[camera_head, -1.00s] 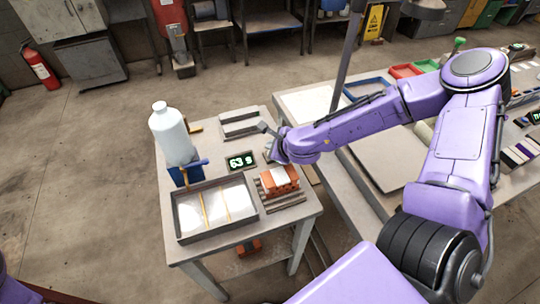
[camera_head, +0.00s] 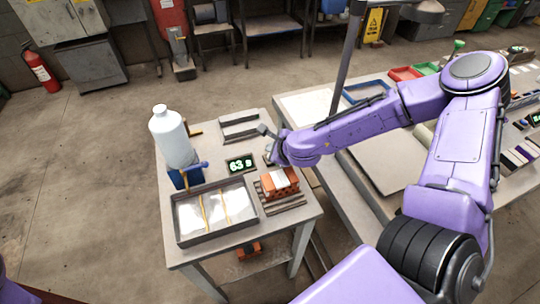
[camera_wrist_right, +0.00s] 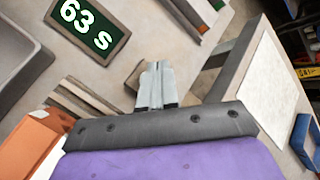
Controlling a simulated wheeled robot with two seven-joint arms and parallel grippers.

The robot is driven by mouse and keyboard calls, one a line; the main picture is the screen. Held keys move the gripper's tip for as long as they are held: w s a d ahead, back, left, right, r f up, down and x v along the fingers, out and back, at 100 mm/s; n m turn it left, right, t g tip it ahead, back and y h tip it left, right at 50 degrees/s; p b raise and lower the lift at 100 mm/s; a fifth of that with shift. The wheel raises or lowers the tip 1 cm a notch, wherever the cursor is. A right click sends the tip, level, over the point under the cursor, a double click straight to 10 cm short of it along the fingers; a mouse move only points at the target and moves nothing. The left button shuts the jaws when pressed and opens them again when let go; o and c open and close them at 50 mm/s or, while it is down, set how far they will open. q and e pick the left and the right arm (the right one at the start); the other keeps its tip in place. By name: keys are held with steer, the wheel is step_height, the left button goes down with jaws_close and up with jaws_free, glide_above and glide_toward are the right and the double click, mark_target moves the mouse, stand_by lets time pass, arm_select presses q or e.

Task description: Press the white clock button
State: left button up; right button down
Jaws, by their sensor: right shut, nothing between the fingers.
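My right gripper (camera_head: 268,157) is just right of the display, low over the table. In the right wrist view its grey fingers (camera_wrist_right: 156,82) are shut together and empty. A small brownish plate (camera_wrist_right: 134,76) shows beside and behind the fingertips. I cannot make out the white button; the fingers may hide it. Whether the fingertips touch anything is unclear. My left gripper is not in view.
An orange hollow brick (camera_head: 279,183) with a white top lies on bars near the gripper. A grey tray (camera_head: 180,238), a white bottle (camera_head: 172,137) and a grey rack (camera_head: 239,124) share the small table (camera_head: 300,214). A larger table stands to the right under my right arm.

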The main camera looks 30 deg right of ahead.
stand_by(0.8)
steer(key=shift+f+b, duration=0.4)
steer(key=shift+s, duration=0.1)
